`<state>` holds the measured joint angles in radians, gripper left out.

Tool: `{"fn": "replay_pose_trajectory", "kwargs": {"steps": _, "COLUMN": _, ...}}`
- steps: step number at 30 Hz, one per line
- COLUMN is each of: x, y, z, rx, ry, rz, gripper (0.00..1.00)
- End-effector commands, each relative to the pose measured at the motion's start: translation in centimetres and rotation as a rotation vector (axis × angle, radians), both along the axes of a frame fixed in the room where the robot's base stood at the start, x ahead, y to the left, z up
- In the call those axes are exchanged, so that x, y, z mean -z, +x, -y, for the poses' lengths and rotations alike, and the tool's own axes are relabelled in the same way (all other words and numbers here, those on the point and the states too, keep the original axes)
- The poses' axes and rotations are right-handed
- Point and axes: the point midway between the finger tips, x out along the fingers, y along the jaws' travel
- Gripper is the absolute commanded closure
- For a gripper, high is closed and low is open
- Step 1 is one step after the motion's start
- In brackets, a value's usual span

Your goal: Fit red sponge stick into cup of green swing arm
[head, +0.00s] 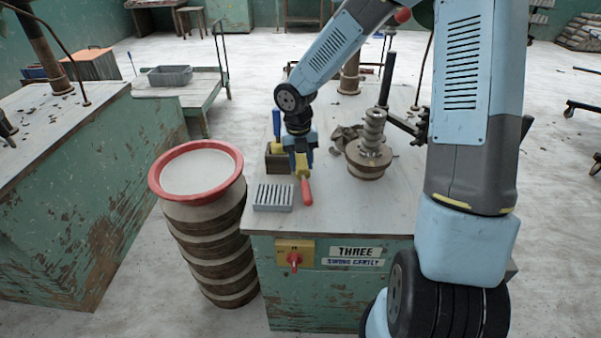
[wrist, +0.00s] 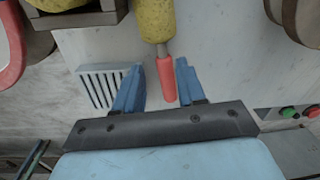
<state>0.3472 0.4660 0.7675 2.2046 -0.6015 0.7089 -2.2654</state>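The red sponge stick has a red handle (head: 306,191) and a yellow sponge head (head: 302,164). It is near the front of the worktable, beside a grey slotted tray. In the wrist view its red handle (wrist: 165,80) lies between my blue fingers, nearer the right one, with a visible gap on the left; the yellow sponge (wrist: 155,18) is beyond the fingertips. My gripper (wrist: 160,64) is open; in the head view (head: 301,148) it points down over the table. A dark jointed arm (head: 402,122) is behind the clay piece; I cannot make out a green cup.
The grey slotted tray (head: 272,197) is left of the stick. A wooden box (head: 277,160) with a blue-handled tool (head: 277,124) is behind it. A ribbed clay piece (head: 373,135) stands on a round base to the right. The table's front right is clear.

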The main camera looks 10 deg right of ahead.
Motion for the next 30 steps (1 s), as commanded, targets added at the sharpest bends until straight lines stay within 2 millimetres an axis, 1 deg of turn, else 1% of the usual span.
{"fn": "replay_pose_trajectory", "kwargs": {"steps": 7, "x": 1.5, "y": -0.1, "z": 0.1, "rx": -0.001, "ry": 0.000, "rz": -0.002, "gripper": 0.60}}
{"fn": "replay_pose_trajectory", "kwargs": {"steps": 12, "x": 3.9, "y": -0.3, "z": 0.5, "rx": -0.001, "ry": -0.001, "rz": -0.004, "gripper": 0.60}}
{"fn": "replay_pose_trajectory", "kwargs": {"steps": 16, "x": 5.3, "y": -0.3, "z": 0.6, "rx": 0.000, "ry": 0.000, "rz": -0.002, "gripper": 0.60}}
{"fn": "replay_pose_trajectory", "kwargs": {"steps": 20, "x": 5.8, "y": -0.2, "z": 0.7, "rx": 0.001, "ry": 0.000, "rz": 0.000, "gripper": 0.60}}
{"fn": "replay_pose_trajectory", "kwargs": {"steps": 26, "x": 5.8, "y": -0.2, "z": 0.7, "rx": 0.002, "ry": 0.000, "rz": 0.000, "gripper": 0.60}}
{"fn": "replay_pose_trajectory", "kwargs": {"steps": 30, "x": 5.8, "y": -0.2, "z": 0.7, "rx": 0.001, "ry": 0.000, "rz": 0.000, "gripper": 0.74}}
